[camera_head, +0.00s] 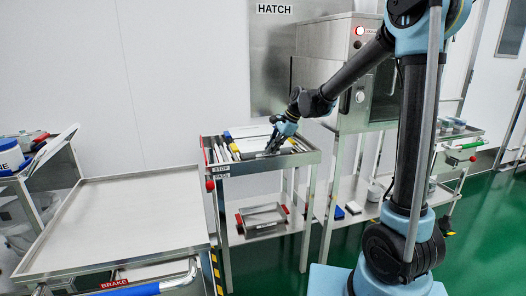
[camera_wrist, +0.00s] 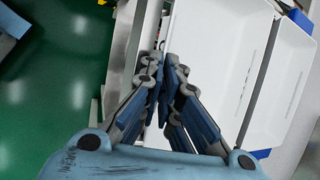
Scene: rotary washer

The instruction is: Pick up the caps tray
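A white tray (camera_wrist: 215,60) fills much of the wrist view, and a second white tray (camera_wrist: 288,85) lies to its right. No label is readable, so I cannot tell which is the caps tray. My gripper (camera_wrist: 166,66) has its fingertips drawn together at the left rim of the first tray and looks shut on that thin rim; the fingers hide the contact. In the head view, my gripper (camera_head: 268,149) reaches down onto the top of the steel cart (camera_head: 232,168), where the white tray (camera_head: 250,131) shows partly behind it.
Several tools (camera_head: 220,150) lie at the cart's left side. A steel tray with red ends (camera_head: 262,217) is on its lower shelf. An empty steel table (camera_head: 120,215) stands at left. A steel cabinet (camera_head: 325,75) rises close behind the cart's right side.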

